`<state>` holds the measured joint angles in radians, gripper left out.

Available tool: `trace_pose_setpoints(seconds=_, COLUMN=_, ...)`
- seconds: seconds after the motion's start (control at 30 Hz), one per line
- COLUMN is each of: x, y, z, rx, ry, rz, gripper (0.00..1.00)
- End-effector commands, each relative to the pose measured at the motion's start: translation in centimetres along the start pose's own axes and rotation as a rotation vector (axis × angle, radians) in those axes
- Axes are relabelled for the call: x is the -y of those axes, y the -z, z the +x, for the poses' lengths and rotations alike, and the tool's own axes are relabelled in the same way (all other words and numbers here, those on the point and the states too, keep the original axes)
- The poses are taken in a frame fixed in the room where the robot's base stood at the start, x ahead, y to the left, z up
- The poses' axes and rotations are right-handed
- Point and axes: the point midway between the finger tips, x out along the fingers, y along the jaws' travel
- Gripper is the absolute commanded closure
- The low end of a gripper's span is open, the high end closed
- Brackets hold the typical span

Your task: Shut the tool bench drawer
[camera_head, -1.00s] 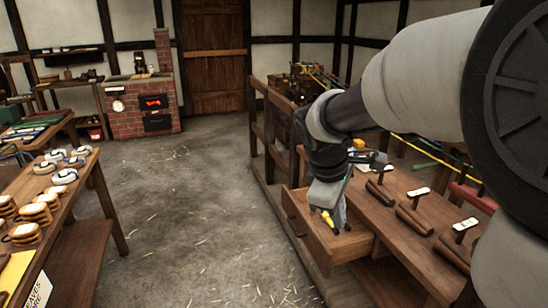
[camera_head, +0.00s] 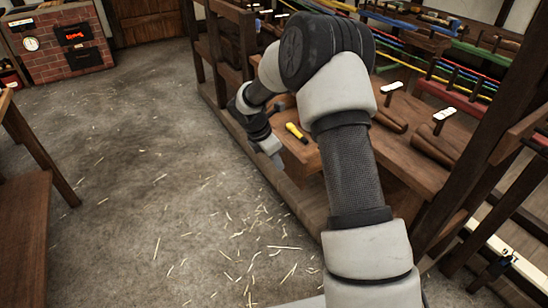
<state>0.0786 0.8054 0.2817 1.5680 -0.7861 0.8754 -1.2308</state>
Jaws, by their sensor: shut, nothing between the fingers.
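The tool bench (camera_head: 418,163) is brown wood and stands right of centre. Its drawer (camera_head: 300,160) sticks out toward the left, so it stands at least partly open. My forearm hides much of its right side, so I cannot tell how far. A yellow-handled tool (camera_head: 295,131) shows at the drawer. My gripper (camera_head: 270,147) is shut and empty. It points down at the outer left side of the drawer, by its front. I cannot tell whether it touches the wood.
A wooden railing (camera_head: 222,60) runs behind the drawer. Another table (camera_head: 25,210) stands at the left edge. The straw-strewn floor (camera_head: 170,190) between is clear.

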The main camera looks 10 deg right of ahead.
Motion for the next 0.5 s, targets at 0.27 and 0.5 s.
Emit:
trace_pose_setpoints(seconds=0.27, x=0.0, y=-1.7, z=4.5, rx=0.001, ry=-0.001, rz=0.008, gripper=1.00)
trace_pose_setpoints(seconds=0.5, x=0.0, y=-3.6, z=5.1, rx=0.000, ry=-0.001, rz=0.003, gripper=1.00)
